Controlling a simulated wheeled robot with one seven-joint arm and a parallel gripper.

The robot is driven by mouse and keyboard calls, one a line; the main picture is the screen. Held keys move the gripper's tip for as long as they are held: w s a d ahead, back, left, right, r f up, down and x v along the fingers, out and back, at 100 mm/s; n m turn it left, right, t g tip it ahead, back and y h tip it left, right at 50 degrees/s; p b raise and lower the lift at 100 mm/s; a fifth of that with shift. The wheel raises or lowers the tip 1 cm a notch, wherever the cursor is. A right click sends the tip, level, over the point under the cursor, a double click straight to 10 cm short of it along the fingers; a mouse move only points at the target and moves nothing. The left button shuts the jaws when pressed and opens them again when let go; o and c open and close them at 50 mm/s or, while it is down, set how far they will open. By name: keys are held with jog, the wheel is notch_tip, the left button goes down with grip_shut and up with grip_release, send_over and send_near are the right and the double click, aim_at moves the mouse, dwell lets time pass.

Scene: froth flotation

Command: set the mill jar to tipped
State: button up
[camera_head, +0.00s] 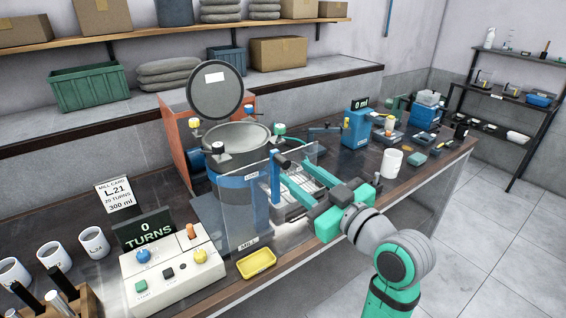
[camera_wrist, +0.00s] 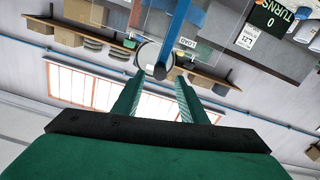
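The mill jar (camera_head: 227,186) is a wide grey drum with a blue band, standing upright behind a clear guard; its round dark lid (camera_head: 215,92) is swung up. A small LOAD label (camera_head: 251,174) is on its front and also shows in the wrist view (camera_wrist: 188,43). A blue lever with a dark round end (camera_head: 282,161) stands at the jar's right side. My gripper (camera_head: 281,187) is beside this lever. In the wrist view my gripper (camera_wrist: 156,84) has its two fingers apart, with the lever's dark end (camera_wrist: 160,71) ahead between them; contact is not clear.
A control box (camera_head: 170,277) with coloured buttons and a display (camera_head: 145,230) reading 0 TURNS stand left of the mill. A yellow tray (camera_head: 257,263) lies at the bench's front edge. A white cup (camera_head: 391,164) and a blue machine (camera_head: 356,127) stand right, behind my arm.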

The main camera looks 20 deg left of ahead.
aim_at(290, 168)
jog(key=x, duration=0.7)
jog(key=shift+s, duration=0.1)
jog(key=shift+c, duration=0.4)
grip_shut()
